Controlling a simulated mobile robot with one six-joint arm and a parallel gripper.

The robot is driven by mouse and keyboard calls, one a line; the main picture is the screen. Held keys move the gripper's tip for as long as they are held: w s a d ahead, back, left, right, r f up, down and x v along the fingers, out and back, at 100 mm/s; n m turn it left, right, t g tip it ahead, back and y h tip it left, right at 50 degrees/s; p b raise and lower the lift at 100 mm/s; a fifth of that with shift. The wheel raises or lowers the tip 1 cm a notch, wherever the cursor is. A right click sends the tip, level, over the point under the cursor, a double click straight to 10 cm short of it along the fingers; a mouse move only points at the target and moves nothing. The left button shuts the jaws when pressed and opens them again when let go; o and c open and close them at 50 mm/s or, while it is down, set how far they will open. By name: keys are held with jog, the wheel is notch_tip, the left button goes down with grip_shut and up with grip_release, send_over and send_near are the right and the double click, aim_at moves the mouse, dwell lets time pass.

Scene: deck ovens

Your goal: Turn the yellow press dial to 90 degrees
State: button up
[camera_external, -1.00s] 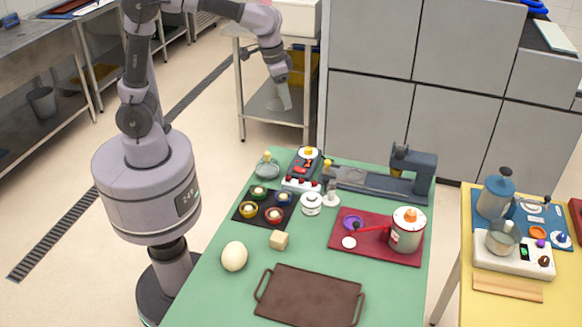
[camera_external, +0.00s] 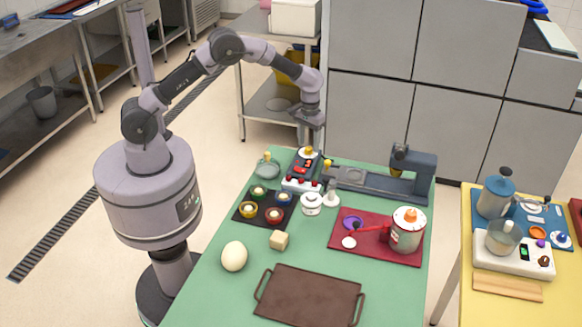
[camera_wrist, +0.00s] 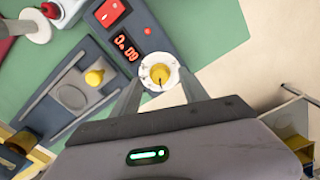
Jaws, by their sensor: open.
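The yellow dial (camera_wrist: 160,76) sits on a white ring at the end of a dark control panel (camera_wrist: 150,38). A dark mark shows on the dial's lower side in the wrist view. In the external view the dial (camera_external: 308,151) is at the far edge of the green table. My gripper (camera_wrist: 161,88) is open and empty. Its two fingers point toward the dial, one on each side of it in the wrist view. In the external view my gripper (camera_external: 309,138) is over the dial. I cannot tell how large the gap between them is.
The panel carries a red display (camera_wrist: 126,46) and a red switch (camera_wrist: 109,12).

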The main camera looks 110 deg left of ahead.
jog(key=shift+f, duration=0.85)
grip_shut()
